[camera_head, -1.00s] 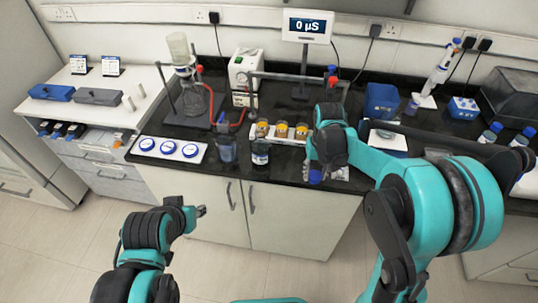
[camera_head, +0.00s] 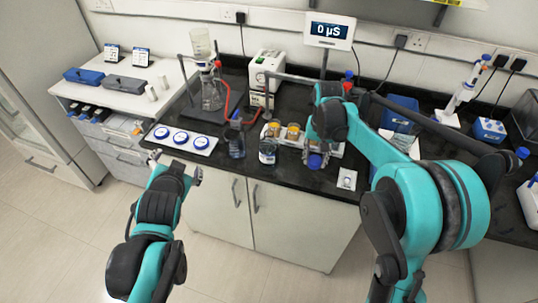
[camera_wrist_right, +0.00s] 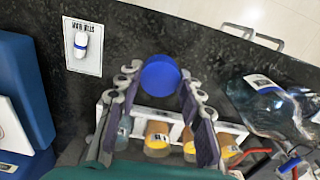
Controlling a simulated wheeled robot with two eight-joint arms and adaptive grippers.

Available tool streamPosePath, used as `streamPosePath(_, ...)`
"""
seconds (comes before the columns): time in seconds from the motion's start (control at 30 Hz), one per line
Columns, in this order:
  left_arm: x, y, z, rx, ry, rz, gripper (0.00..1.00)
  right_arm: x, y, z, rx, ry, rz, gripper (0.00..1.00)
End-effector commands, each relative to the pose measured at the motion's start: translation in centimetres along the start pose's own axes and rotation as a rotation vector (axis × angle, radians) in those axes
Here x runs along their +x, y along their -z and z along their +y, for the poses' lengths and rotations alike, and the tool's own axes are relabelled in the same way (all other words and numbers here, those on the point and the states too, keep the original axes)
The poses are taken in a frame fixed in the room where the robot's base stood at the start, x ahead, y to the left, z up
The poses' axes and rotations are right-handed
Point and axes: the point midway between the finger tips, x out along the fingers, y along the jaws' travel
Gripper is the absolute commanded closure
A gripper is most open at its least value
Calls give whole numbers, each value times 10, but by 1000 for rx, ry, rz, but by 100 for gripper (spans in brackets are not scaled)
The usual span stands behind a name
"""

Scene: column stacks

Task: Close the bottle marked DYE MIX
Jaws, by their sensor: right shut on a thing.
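In the head view my right gripper (camera_head: 314,158) is over the bench's front edge area, shut on a blue cap (camera_head: 315,161). In the right wrist view the round blue cap (camera_wrist_right: 160,76) sits between the two fingertips; what is under it is hidden. A clear bottle (camera_wrist_right: 262,108) shows right of the fingers in the wrist view. I cannot read DYE MIX on any bottle. My left gripper (camera_head: 176,165) is open and empty in front of the bench.
A white rack (camera_head: 293,143) with amber-filled jars stands behind the right gripper. A card with a stir bar (camera_head: 347,179) lies to its right. A white tray with blue-lidded dishes (camera_head: 181,139) is at the left. A flask on a stand (camera_head: 210,95) and a blue bin (camera_head: 398,113) stand further back.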

Motion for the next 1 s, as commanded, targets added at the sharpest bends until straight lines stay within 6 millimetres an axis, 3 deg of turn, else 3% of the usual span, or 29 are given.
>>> streamPosePath(0.03,21,16,-17,142,84,80,17,-5,13,-15,70,0,0,76)
streamPosePath(0.1,39,46,-38,367,205,194,17,-20,27,-34,183,0,0,76)
streamPosePath(0.2,57,84,-49,702,373,342,17,-41,41,-60,346,0,0,76)
streamPosePath(0.27,65,103,-46,907,469,423,17,-54,46,-75,443,0,0,76)
streamPosePath(0.4,82,128,-8,1391,681,616,17,-84,50,-107,672,0,0,76)
streamPosePath(0.53,98,118,56,1814,852,809,17,-110,43,-132,878,0,0,76)
streamPosePath(0.7,114,74,130,2186,998,1042,17,-133,28,-150,1081,0,0,76)
streamPosePath(0.83,120,46,163,2326,1055,1166,17,-142,20,-156,1169,0,0,76)
streamPosePath(1.0,122,30,179,2392,1082,1235,17,-147,16,-159,1215,0,0,76)
